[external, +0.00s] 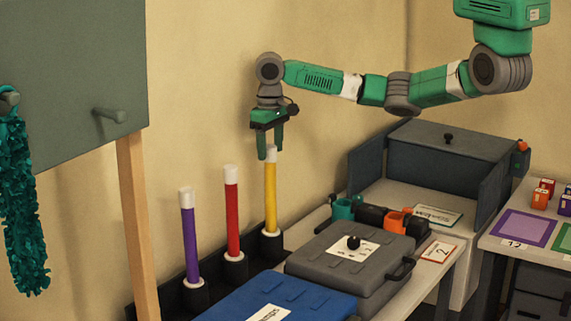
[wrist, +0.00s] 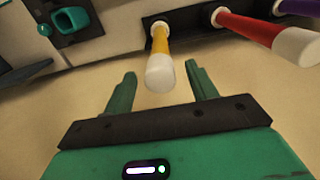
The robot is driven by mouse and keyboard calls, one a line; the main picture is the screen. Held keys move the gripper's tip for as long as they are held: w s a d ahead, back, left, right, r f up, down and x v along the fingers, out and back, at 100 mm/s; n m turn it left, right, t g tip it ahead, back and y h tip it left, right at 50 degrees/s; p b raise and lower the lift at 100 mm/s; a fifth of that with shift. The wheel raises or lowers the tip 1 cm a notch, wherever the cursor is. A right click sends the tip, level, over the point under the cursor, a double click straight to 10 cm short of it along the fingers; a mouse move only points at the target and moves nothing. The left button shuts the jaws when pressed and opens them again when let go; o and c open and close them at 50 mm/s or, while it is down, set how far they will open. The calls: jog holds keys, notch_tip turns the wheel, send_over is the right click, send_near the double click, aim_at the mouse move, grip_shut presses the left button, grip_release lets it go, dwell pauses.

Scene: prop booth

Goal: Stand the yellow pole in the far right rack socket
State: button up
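The yellow pole (external: 270,202), with a white tip, stands upright in the rightmost rack socket (external: 271,241) in the external view. Its base sits inside the white and black collar. My gripper (external: 269,150) points down at the top of the pole. In the wrist view my gripper (wrist: 161,84) is open, with a finger on either side of the yellow pole's white tip (wrist: 160,73) and gaps showing between. I see no finger touching the pole.
A red pole (external: 232,212) and a purple pole (external: 189,243) stand in sockets to the left. A grey case (external: 338,275) and a blue case (external: 270,306) lie in front of the rack. A dark board (external: 70,75) with pegs stands at left.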

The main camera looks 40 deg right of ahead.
notch_tip(320, 180, up, 8)
jog(key=shift+f+p, duration=0.1)
jog(key=shift+p, duration=0.2)
dwell(1.0)
